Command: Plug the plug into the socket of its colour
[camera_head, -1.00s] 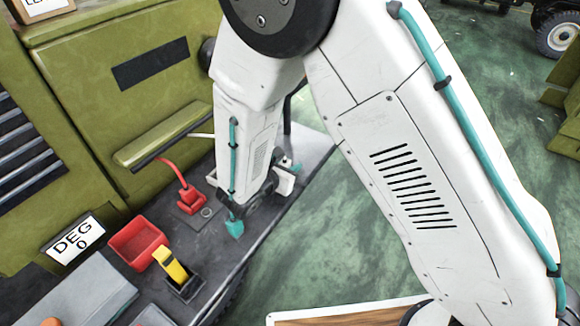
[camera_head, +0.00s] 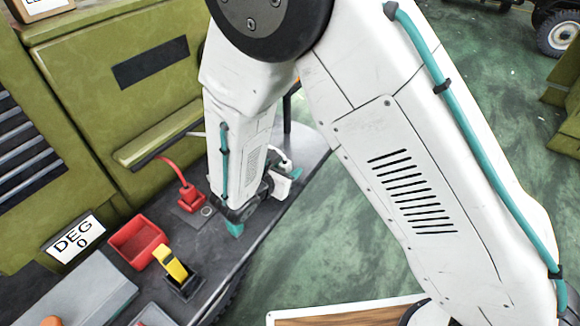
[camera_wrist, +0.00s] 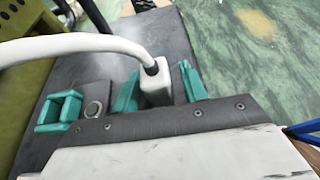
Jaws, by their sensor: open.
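In the wrist view, a white plug (camera_wrist: 155,88) with a white cable stands between the two teal fingers of my gripper (camera_wrist: 160,88). The fingers are open, one on each side of it, and I cannot tell whether either touches it. A teal open-framed block, which looks like a socket (camera_wrist: 59,111), sits left of the gripper beside a round metal button. In the head view a teal piece (camera_head: 235,229) shows just below my gripper; I cannot tell whether it is a finger or that block. A white part and cable (camera_head: 281,183) show at the bench's right edge.
A red block with a red cable (camera_head: 190,198) sits on a dark plate. A red bin (camera_head: 124,249) and a yellow block (camera_head: 170,262) in a dark holder stand nearer. The green cabinet (camera_head: 110,100) rises behind the bench. Green floor lies beyond the bench edge.

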